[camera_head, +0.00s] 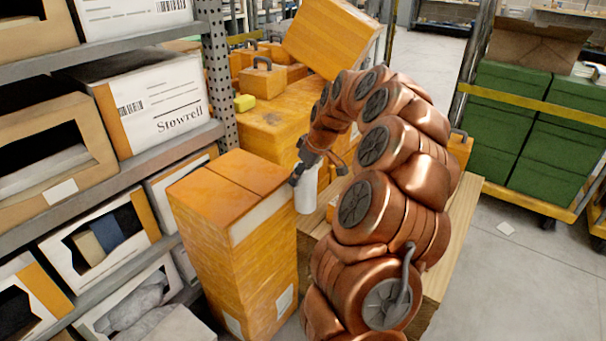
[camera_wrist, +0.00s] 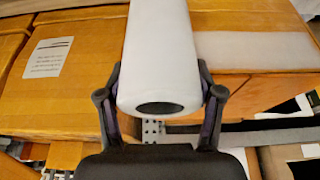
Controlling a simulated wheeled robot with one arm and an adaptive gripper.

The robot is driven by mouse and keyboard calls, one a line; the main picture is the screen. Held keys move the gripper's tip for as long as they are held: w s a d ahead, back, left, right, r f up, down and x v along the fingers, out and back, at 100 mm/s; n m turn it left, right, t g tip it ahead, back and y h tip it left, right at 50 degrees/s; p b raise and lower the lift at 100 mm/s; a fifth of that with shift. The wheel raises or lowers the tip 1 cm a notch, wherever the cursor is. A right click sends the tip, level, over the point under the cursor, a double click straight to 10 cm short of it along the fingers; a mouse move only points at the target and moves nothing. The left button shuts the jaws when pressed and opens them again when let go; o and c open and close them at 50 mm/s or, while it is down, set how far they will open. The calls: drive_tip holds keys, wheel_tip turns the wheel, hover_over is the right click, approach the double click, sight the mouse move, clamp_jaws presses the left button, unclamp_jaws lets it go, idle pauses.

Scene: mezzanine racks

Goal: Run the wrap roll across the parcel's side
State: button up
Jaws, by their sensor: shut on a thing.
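The wrap roll (camera_wrist: 160,50) is a white cylinder with a dark hollow core. My gripper (camera_wrist: 160,95) is shut on it, one finger on each side near its end. In the head view the roll (camera_head: 308,194) hangs below my gripper (camera_head: 307,170), beside the right side of the tall orange parcel (camera_head: 262,268). The parcel stands upright, with a pale strip along its upper edge and white labels low down.
A metal rack (camera_head: 150,150) with white boxes stands close on the left. More orange cases (camera_head: 330,38) are stacked behind the parcel, with a small yellow block (camera_head: 244,102) among them. A wooden platform (camera_head: 440,255) lies under my arm. Green crates (camera_head: 510,110) stand right; open floor (camera_head: 530,285) is at lower right.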

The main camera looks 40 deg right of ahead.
sight(315, 180)
drive_tip(key=shift+w+a+p, duration=0.2)
drive_tip(key=shift+w+p, duration=0.1)
drive_tip(key=shift+w, duration=0.75)
idle(0.7)
drive_tip(key=shift+a, duration=0.1)
drive_tip(key=shift+s+a+b, duration=0.25)
drive_tip(key=shift+a+b, duration=0.05)
drive_tip(key=shift+a, duration=0.65)
drive_tip(key=shift+s+a+b, duration=0.25)
drive_tip(key=shift+a+b, duration=0.05)
drive_tip(key=shift+a, duration=0.65)
drive_tip(key=d, duration=0.2)
drive_tip(key=w+d, duration=0.1)
drive_tip(key=d, duration=0.1)
drive_tip(key=shift+w+r, duration=0.15)
drive_tip(key=shift+s+d+f+b, duration=0.15)
drive_tip(key=shift+s+b, duration=0.25)
drive_tip(key=shift+s, duration=0.6)
drive_tip(key=shift+s+d+f+b, duration=0.1)
drive_tip(key=shift+s+d+b, duration=0.25)
drive_tip(key=shift+s, duration=0.65)
drive_tip(key=shift+s+d+r+b, duration=0.15)
drive_tip(key=shift+s+b, duration=0.2)
drive_tip(key=shift+s, duration=0.4)
drive_tip(key=shift+s+d+r+b, duration=0.1)
drive_tip(key=shift+s+b, duration=0.2)
drive_tip(key=shift+s, duration=0.4)
drive_tip(key=shift+f, duration=0.1)
